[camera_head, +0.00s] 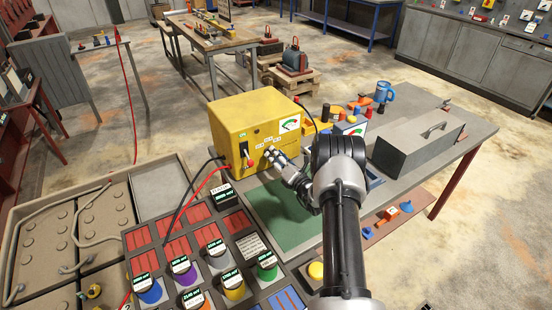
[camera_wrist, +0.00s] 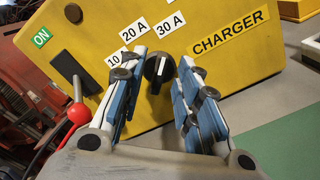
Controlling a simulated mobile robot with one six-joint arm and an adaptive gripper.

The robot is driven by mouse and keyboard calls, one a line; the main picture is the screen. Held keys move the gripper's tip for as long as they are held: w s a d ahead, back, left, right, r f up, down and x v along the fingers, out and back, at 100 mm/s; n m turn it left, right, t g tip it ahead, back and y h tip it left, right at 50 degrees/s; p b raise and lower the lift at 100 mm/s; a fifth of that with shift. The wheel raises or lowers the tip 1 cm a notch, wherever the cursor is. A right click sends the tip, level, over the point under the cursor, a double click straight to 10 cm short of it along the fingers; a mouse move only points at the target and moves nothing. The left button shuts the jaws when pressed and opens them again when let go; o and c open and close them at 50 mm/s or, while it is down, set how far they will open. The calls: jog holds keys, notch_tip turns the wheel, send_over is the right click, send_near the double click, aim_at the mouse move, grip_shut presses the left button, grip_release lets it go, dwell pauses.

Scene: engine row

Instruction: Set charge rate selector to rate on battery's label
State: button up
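The yellow charger (camera_head: 255,120) stands on the bench. In the wrist view its front (camera_wrist: 235,60) carries labels 10 (partly covered), 20 A, 30 A and CHARGER. The black selector knob (camera_wrist: 158,72) sits below the rate labels. Its white mark points up and slightly right, seemingly nearest 30 A, though the exact setting is hard to tell. My gripper (camera_wrist: 163,75) is open, with one blue-padded finger on each side of the knob; contact cannot be told. In the head view my gripper (camera_head: 271,153) is at the charger's front. A white label (camera_head: 251,246) lies among the battery cells, its text too small to read.
A lever with a red ball (camera_wrist: 78,112) sits left of the knob, close to my left finger. Red and black cables run from the charger to the battery. A grey toolbox (camera_head: 418,145) stands to the right. A green mat (camera_head: 275,215) lies in front.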

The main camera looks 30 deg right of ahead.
jog(key=shift+w, duration=0.2)
grip_shut()
dwell(0.3)
